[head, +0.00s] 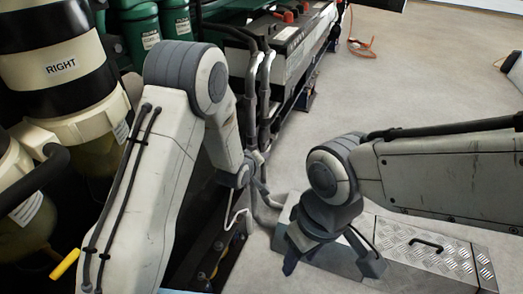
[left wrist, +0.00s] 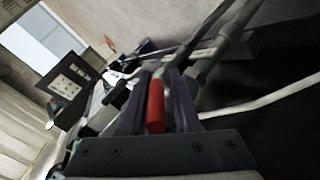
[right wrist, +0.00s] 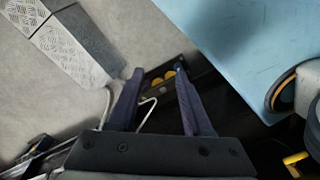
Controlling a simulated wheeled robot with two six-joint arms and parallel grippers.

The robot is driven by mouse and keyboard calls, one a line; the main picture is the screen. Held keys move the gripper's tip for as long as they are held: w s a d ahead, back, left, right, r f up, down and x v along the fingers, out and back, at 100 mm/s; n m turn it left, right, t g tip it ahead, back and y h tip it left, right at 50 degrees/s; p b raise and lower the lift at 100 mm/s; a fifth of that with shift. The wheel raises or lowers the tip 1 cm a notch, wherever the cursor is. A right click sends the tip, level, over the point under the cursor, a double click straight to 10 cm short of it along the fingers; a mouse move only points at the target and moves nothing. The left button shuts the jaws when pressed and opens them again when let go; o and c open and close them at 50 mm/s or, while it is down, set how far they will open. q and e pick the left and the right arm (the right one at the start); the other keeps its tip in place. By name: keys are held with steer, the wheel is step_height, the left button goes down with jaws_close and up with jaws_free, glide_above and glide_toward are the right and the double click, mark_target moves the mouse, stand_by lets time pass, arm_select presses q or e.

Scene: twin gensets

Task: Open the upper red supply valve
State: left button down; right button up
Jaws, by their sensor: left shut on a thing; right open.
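A red valve handle (left wrist: 155,106) shows between the fingers of my left gripper (left wrist: 155,92) in the left wrist view. The fingers are shut on it, one on each side. The valve body below the handle is hidden by the gripper. In the head view my left arm covers this spot, and the red handle cannot be made out there.
A metal tread-plate box (head: 430,257) lies on the floor beside my right gripper. A yellow handle (head: 65,264) is at the lower left. Open floor (head: 420,75) lies at the right.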

steer(key=shift+r+p, duration=0.4)
steer(key=shift+r, duration=0.3)
